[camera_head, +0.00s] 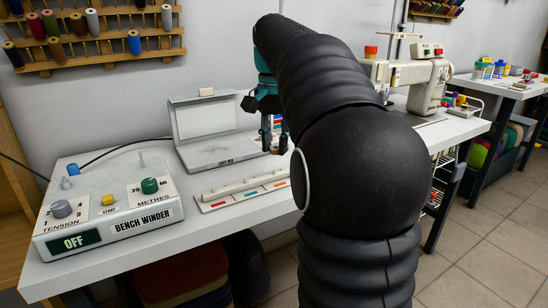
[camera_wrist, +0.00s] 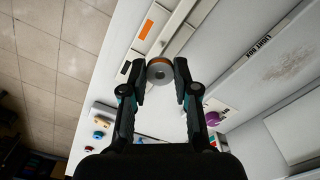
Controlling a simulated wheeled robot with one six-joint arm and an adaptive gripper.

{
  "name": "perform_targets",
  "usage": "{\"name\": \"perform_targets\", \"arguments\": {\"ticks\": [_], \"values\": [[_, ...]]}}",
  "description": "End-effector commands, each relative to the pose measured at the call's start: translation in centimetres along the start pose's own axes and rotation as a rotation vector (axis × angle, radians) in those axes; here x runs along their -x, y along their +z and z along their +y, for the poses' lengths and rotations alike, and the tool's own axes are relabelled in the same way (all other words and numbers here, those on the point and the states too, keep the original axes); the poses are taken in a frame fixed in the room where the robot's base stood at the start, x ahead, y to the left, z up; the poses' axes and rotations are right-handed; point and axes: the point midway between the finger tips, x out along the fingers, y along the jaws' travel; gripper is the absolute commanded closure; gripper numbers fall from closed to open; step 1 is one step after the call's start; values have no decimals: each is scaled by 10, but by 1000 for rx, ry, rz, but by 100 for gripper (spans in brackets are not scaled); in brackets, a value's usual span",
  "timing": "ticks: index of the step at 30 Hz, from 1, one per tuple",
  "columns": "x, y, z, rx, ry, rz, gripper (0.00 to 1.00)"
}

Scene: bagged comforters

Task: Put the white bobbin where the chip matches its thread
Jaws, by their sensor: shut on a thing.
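My gripper (camera_wrist: 160,76) is shut on the white bobbin (camera_wrist: 160,73), a pale round spool with a dark centre hole and a brownish-orange edge, held between both fingertips. In the head view my gripper (camera_head: 274,139) hangs above the table, right of the light box; the bobbin is not clear there. The chip rack (camera_head: 214,194), a long pale strip with coloured chips along its front, lies left of and below the gripper. It also shows in the wrist view (camera_wrist: 165,20), with an orange chip (camera_wrist: 147,28) and a black chip (camera_wrist: 125,67) near the bobbin.
The open light box (camera_head: 220,151) stands behind the rack. The bench winder (camera_head: 104,208) is at the left, its display reading OFF. A sewing machine (camera_head: 430,75) stands to the right. A purple spool (camera_wrist: 212,118) sits near my gripper in the wrist view.

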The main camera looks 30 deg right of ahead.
Motion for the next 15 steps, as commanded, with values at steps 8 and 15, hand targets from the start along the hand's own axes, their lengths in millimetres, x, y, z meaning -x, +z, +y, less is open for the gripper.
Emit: {"name": "perform_targets", "arguments": {"ticks": [8,15], "values": [[-33,0,-2,2,1,-1,84],[-40,0,-2,2,-1,1,84]]}}
